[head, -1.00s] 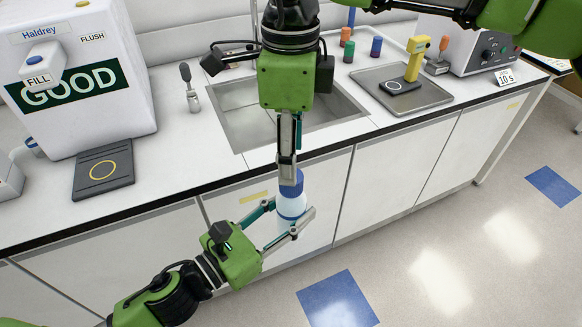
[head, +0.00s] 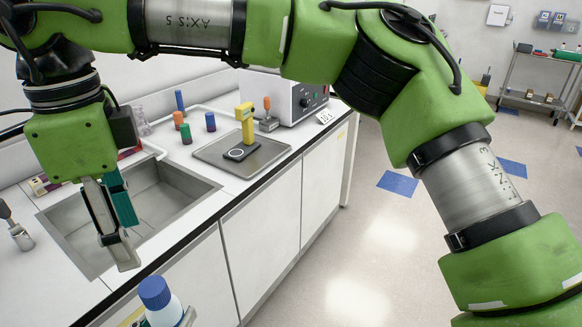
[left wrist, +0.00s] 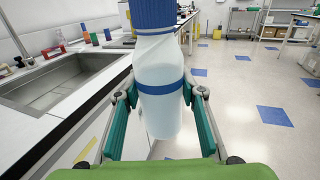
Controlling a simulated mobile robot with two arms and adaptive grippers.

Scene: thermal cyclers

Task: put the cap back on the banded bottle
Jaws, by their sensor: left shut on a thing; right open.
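The banded bottle (left wrist: 158,110) is white and translucent with a blue band, and stands upright between the fingers of my left gripper (left wrist: 163,98). A blue ribbed cap (left wrist: 154,14) sits on its neck in the left wrist view; its top is cut off there. In the head view, the bottle (head: 166,315) and cap (head: 155,291) show at the bottom edge, with only a fingertip of my left gripper (head: 188,317) beside them. My right gripper (head: 122,245) points down above and left of the cap, apart from it and empty. Its fingers are seen nearly edge-on.
A sink (head: 75,232) lies behind my right gripper. Farther along the counter are several coloured small bottles (head: 186,134), a metal tray (head: 268,161) with a yellow device (head: 245,122), and a white instrument (head: 283,98). Floor right of the counter is open.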

